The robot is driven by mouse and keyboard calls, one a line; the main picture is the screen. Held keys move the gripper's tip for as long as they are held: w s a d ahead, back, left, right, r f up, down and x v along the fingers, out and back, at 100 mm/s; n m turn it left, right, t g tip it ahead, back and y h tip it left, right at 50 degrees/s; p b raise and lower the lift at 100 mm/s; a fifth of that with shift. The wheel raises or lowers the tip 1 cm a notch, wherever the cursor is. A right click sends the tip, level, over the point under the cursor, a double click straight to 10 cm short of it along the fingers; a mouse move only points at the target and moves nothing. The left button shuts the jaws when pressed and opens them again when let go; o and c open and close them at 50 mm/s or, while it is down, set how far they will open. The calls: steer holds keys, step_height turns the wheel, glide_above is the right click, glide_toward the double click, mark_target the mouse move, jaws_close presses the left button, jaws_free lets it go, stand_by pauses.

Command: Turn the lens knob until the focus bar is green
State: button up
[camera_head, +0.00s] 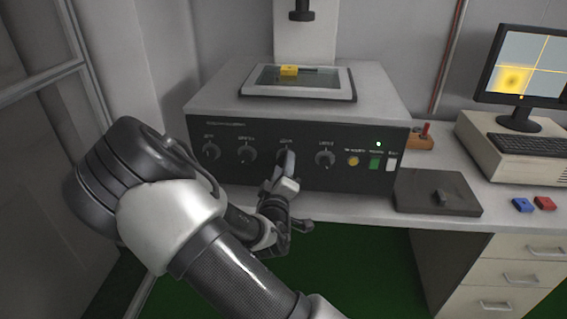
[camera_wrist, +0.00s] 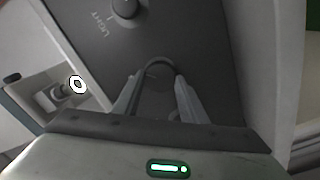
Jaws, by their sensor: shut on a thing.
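A dark panel on the front of the machine (camera_head: 225,175) has a row of dark knobs. My gripper (camera_head: 287,160) is shut on the third knob from the left; the fingers cover most of it in the head view. In the wrist view, the held knob (camera_wrist: 159,68) is a dark round shape between the fingertips. Its label is too small to read, so I cannot confirm it is the lens knob. The neighbouring knob (camera_wrist: 125,8) is labelled LIGHT. The monitor (camera_head: 523,65) shows a blurred yellow patch with a yellow cross; a small orange mark lies at its bottom edge. No green bar shows there.
A stage (camera_head: 342,90) holding a yellow block (camera_head: 289,70) is on top of the machine. A yellow, a green and a white button sit at the panel's right. A dark box (camera_head: 437,193), a blue block (camera_head: 522,205) and a red block (camera_head: 545,203) lie on the bench.

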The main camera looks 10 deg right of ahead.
steer(key=n+p, duration=0.3)
steer(key=n, duration=1)
steer(key=shift+f, duration=0.15)
stand_by(0.3)
steer(key=o, duration=1.1)
steer(key=shift+c, duration=0.2)
steer(key=p+v, duration=0.2)
steer(key=v, duration=1.5)
steer(key=shift+s, duration=0.2)
